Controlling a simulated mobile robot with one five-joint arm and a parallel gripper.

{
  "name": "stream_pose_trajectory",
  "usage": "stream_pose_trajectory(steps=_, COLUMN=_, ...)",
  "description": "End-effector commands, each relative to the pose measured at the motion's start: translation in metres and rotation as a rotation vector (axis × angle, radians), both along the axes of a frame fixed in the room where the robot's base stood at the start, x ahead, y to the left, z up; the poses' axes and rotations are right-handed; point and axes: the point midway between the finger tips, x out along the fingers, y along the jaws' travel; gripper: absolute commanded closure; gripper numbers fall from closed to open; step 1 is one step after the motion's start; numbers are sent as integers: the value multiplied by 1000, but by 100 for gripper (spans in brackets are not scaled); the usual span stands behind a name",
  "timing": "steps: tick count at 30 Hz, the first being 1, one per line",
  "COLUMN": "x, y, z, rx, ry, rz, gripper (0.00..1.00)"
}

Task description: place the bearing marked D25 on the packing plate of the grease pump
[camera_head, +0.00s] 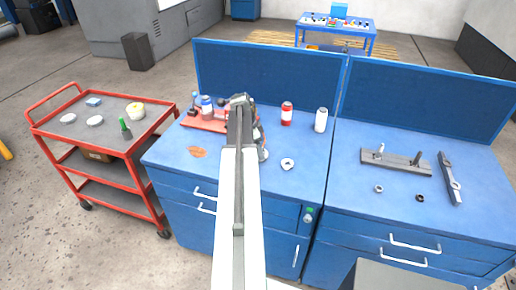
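My arm reaches out over the left blue workbench (180,150). My gripper (241,101) is at its far end, over the back of the bench beside a red tray (190,122); whether its fingers are open or shut does not show. No D25 marking is legible. Small ring-shaped parts that may be bearings are a light ring (378,189) and a dark ring (420,198) on the right bench. A white part with a dark centre (287,164) lies right of my arm on the left bench. I cannot tell which thing is the grease pump or its packing plate.
A red bottle (287,114) and a white bottle (321,120) stand behind the white part. A grey bar with upright pins (395,163) and a long dark tool (451,180) lie on the right bench. A red cart (62,130) stands left. Blue panels (270,80) close the back.

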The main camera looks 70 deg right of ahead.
Motion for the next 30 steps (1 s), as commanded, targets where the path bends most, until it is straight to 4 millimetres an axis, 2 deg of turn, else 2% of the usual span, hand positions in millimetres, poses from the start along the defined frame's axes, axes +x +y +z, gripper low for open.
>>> stream_pose_trajectory(steps=8, x=0, y=0, z=9, rx=0, ry=0, rz=0, gripper=32)
stream_pose_trajectory(steps=14, x=6, y=5, z=42, rx=0, ry=0, rz=0, gripper=32)
stream_pose_trajectory(steps=21, x=17, y=13, z=96, rx=0, ry=0, rz=0, gripper=32)
stream_pose_trajectory(steps=24, x=21, y=16, z=113, rx=0, ry=0, rz=0, gripper=32)
stream_pose_trajectory(steps=30, x=25, y=19, z=121, rx=0, ry=0, rz=-1, gripper=32)
